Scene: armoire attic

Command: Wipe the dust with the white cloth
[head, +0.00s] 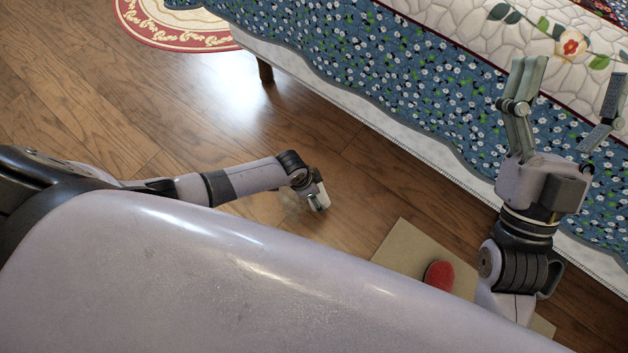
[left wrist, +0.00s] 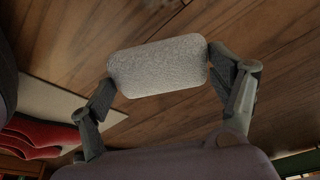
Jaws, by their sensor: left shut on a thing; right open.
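In the left wrist view, a pale grey-white cloth (left wrist: 158,66), a rounded block in shape, is held between the two fingers of my left gripper (left wrist: 165,85). The gripper is shut on it, with one finger at each end. The wooden floor shows behind the cloth. In the head view my left gripper (head: 318,197) is low over the wooden floor, with its fingers mostly hidden by the wrist. A faint greyish patch of dust (head: 291,199) seems to show on the floor beside it. My right gripper (head: 565,95) is open and empty, raised in front of the bed.
A bed with a blue floral quilt (head: 330,55) fills the upper right. A beige mat (head: 398,255) with a red item (head: 439,274) lies on the floor below it. A red round rug (head: 180,30) lies at the top left. Open wooden floor (head: 120,110) spreads at the left.

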